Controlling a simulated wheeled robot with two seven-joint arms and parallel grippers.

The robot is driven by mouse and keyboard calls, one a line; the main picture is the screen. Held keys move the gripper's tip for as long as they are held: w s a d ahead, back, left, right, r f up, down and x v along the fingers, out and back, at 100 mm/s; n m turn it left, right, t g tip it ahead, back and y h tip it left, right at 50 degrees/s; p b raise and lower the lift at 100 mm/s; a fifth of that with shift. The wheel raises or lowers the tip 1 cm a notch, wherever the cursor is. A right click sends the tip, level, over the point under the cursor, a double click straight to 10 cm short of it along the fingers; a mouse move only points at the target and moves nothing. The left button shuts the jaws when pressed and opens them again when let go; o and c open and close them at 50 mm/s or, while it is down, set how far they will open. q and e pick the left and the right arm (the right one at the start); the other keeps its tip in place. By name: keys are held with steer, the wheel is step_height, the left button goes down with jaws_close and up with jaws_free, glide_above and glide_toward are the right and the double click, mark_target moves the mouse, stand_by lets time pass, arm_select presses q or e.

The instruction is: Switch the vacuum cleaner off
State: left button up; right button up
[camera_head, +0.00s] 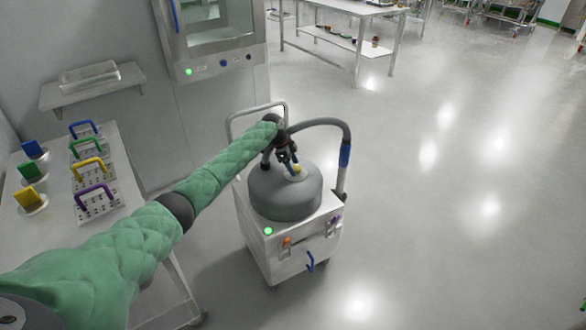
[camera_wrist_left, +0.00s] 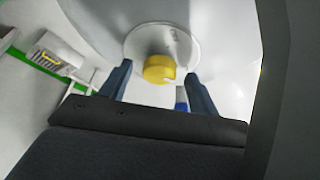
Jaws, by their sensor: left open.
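The vacuum cleaner is a white wheeled cabinet (camera_head: 290,250) with a grey drum (camera_head: 285,192) on top. A yellow knob (camera_head: 297,169) sits on a pale round plate on the drum's top. A green lamp (camera_head: 268,231) is lit on the cabinet's upper front edge. My left gripper (camera_head: 291,161) is over the drum's top, beside the knob. In the left wrist view the yellow knob (camera_wrist_left: 159,69) appears between the two open dark fingers, with no clear contact. My right gripper is not in view.
A grey hose with a blue sleeve (camera_head: 345,154) arches behind the drum on the right. A push handle (camera_head: 255,112) rises at the back. A side table with coloured-handled racks (camera_head: 97,203) stands left. The floor to the right is clear.

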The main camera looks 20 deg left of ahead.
arm_select(q)
steer(key=shift+d+f, duration=0.1)
steer(key=shift+f, duration=0.05)
steer(key=c, duration=1)
steer(key=shift+o, duration=0.2)
